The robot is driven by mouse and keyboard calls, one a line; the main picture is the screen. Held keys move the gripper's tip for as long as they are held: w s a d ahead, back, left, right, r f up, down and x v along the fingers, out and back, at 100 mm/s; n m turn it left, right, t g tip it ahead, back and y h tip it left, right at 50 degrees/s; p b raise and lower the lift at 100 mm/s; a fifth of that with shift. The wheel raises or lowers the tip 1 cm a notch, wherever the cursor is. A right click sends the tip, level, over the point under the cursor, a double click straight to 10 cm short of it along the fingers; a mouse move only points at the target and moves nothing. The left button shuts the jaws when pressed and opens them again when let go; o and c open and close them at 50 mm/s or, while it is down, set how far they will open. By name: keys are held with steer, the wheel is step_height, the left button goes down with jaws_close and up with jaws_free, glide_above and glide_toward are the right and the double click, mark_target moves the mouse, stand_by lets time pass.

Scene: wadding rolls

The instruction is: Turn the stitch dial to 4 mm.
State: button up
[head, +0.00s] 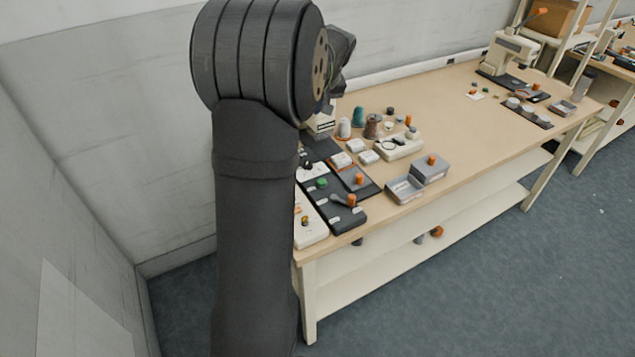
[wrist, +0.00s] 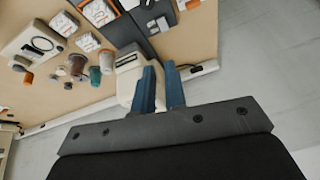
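I cannot single out the stitch dial or read any 4 mm mark. A white sewing machine (wrist: 128,72) with a black label stands just beyond my gripper in the wrist view; in the head view only a small part of this machine (head: 320,123) shows beside my arm. A dark panel (head: 316,200) at the near left of the table bears a green knob (head: 321,183) and an orange-tipped lever (head: 350,200). My gripper (wrist: 160,66) has two blue fingers with a narrow gap between them and nothing seen held. My arm hides it in the head view.
Thread cones (head: 357,117), a white tray (head: 398,147) and grey boxes (head: 430,168) stand on the wooden table right of the panel. A second sewing machine (head: 508,52) is at the far end. The table's middle is clear. A wall is behind.

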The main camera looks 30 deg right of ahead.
steer(key=o, duration=0.3)
steer(key=shift+a+f, duration=0.15)
steer(key=shift+f, duration=0.05)
steer(key=o, duration=0.4)
steer(key=a+f+m+h, duration=0.1)
steer(key=f+m, duration=0.1)
steer(key=a+f+m+g+h, duration=0.1)
steer(key=a+f+m, duration=0.1)
steer(key=m, duration=0.1)
steer(key=shift+a+f+g, duration=0.1)
steer(key=shift+a+g, duration=0.1)
steer(key=shift+g, duration=0.1)
steer(key=shift+o, duration=0.2)
steer(key=w+d+f, duration=0.1)
steer(key=f, duration=0.4)
steer(key=w+d+f+m+h, duration=0.1)
steer(key=w+f, duration=0.1)
steer(key=f, duration=0.4)
steer(key=w+d+f+m, duration=0.1)
steer(key=f, duration=0.5)
steer(key=shift+w+d, duration=0.35)
steer(key=c, duration=1)
